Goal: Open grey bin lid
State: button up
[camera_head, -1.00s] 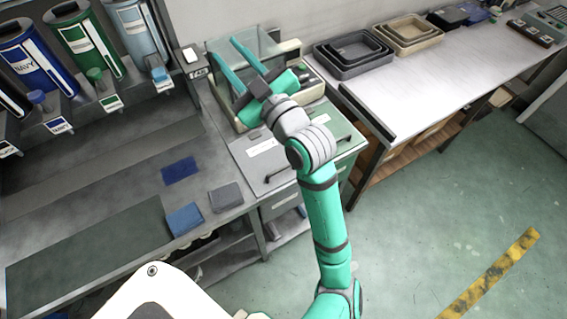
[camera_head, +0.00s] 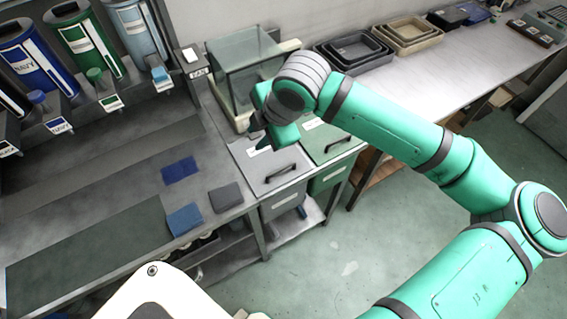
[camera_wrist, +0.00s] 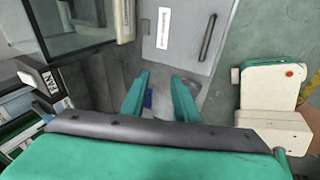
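The grey bin lid (camera_head: 257,183) lies flat and shut on the grey bin (camera_head: 284,201). It has a white label and a dark bar handle (camera_head: 281,173) near its front edge. In the wrist view the lid (camera_wrist: 183,52) is at the top centre, with its handle (camera_wrist: 207,38) upper right. My gripper (camera_head: 262,136) is over the back part of the lid in the head view, partly hidden by my wrist. In the wrist view my gripper (camera_wrist: 160,82) has its two green fingers apart with nothing between them. It does not touch the handle.
A green-lidded bin (camera_head: 331,143) stands right of the grey one. A glass-sided box (camera_head: 243,68) is behind. Blue and dark cloth squares (camera_head: 185,219) lie on the bench to the left. Nested trays (camera_head: 354,48) sit on the right-hand table. Floor in front is clear.

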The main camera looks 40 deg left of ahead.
aim_at(283, 168)
jog(key=w+d+f+h, duration=0.2)
jog(key=d+h, duration=0.1)
jog(key=d, duration=0.4)
jog(key=shift+t, duration=0.3)
jog(key=x, duration=1)
jog(key=shift+w+d+f, duration=0.1)
jog(key=shift+d+f, duration=0.05)
jog(key=shift+d, duration=0.05)
grip_shut()
